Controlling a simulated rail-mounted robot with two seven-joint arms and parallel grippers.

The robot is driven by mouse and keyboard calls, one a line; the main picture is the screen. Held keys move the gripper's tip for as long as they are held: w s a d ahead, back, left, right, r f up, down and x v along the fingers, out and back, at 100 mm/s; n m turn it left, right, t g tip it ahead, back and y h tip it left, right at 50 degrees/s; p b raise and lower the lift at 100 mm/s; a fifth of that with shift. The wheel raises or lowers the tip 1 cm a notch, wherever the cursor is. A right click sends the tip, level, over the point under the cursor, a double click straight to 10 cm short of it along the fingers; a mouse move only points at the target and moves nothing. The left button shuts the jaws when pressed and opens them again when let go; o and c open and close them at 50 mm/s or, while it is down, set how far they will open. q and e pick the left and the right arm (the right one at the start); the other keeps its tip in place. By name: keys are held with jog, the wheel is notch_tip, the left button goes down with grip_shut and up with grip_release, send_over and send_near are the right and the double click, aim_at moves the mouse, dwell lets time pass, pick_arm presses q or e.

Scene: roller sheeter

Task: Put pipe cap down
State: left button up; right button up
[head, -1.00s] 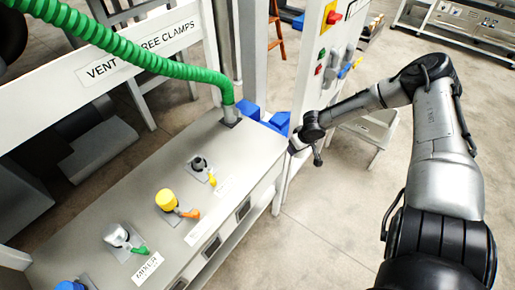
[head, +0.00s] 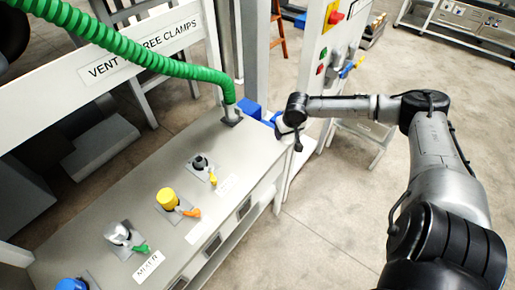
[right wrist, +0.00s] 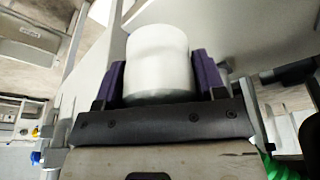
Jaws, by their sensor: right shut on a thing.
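A white cylindrical pipe cap (right wrist: 158,62) sits between the two purple fingers of my right gripper (right wrist: 158,85) in the right wrist view. The gripper is shut on it. In the head view my right gripper (head: 288,130) is at the far right corner of the grey bench (head: 205,150), with the white cap (head: 285,125) small and partly hidden by the wrist. I cannot tell whether the cap touches the bench. My left gripper is in neither current view.
A row of pipe fittings with coloured handles stands on the bench, including a yellow-capped one (head: 167,198) and a silver one (head: 117,233). A green hose (head: 150,62) enters the bench near blue parts (head: 250,108). A control panel (head: 335,40) stands behind.

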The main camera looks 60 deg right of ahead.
jog(key=b, duration=0.3)
send_near(256, 146)
jog(key=shift+w+d+f, duration=0.2)
jog(key=shift+d+f, duration=0.5)
jog(key=shift+w+a+f, duration=0.1)
jog(key=shift+w+f, duration=0.25)
jog(key=shift+w, duration=0.2)
jog(key=shift+f+b, duration=0.75)
jog(key=shift+f, duration=1.3)
jog(key=o, duration=0.9)
jog(key=shift+f, duration=0.1)
